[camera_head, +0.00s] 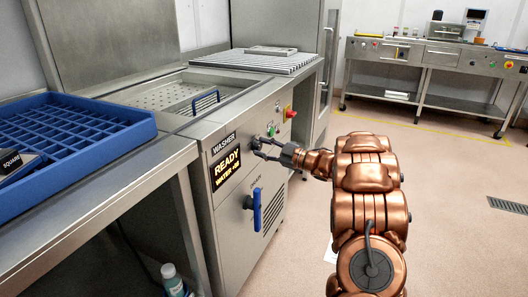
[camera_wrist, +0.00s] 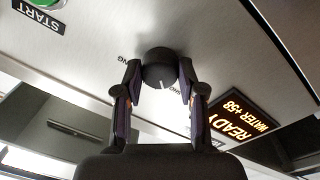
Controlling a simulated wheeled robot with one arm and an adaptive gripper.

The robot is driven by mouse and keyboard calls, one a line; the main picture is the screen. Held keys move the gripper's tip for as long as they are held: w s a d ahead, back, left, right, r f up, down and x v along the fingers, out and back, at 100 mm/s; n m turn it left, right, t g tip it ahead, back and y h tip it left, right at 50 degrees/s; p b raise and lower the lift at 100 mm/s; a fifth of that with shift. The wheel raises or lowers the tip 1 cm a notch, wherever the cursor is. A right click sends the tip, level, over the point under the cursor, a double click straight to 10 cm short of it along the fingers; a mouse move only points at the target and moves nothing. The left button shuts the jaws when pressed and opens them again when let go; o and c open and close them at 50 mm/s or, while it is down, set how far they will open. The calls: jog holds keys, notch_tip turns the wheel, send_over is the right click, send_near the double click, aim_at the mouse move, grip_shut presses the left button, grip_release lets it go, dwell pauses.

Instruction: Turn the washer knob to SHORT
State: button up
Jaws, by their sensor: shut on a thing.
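The washer (camera_head: 247,115) stands in the middle of the head view, its front panel facing right. Its dark round knob (camera_wrist: 160,68) shows in the wrist view with a white pointer mark near its lower edge, pointing down and slightly right in that picture. My gripper (camera_head: 257,146) is at the knob in the head view. In the wrist view its two fingers (camera_wrist: 160,76) are shut on the knob, one on each side. Labels beside the knob are partly hidden by the fingers; I cannot read them fully.
The lit display (camera_head: 227,170) reads READY. A blue drain handle (camera_head: 257,208) sits below it. The green start button (camera_head: 271,131) and a red button (camera_head: 290,113) are near the knob. A blue rack (camera_head: 130,125) is on the left bench. Floor at right is clear.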

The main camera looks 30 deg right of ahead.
dwell(0.5)
jog(key=o, duration=1.1)
jog(key=shift+o, duration=0.2)
jog(key=shift+s, duration=0.1)
jog(key=v, duration=1.2)
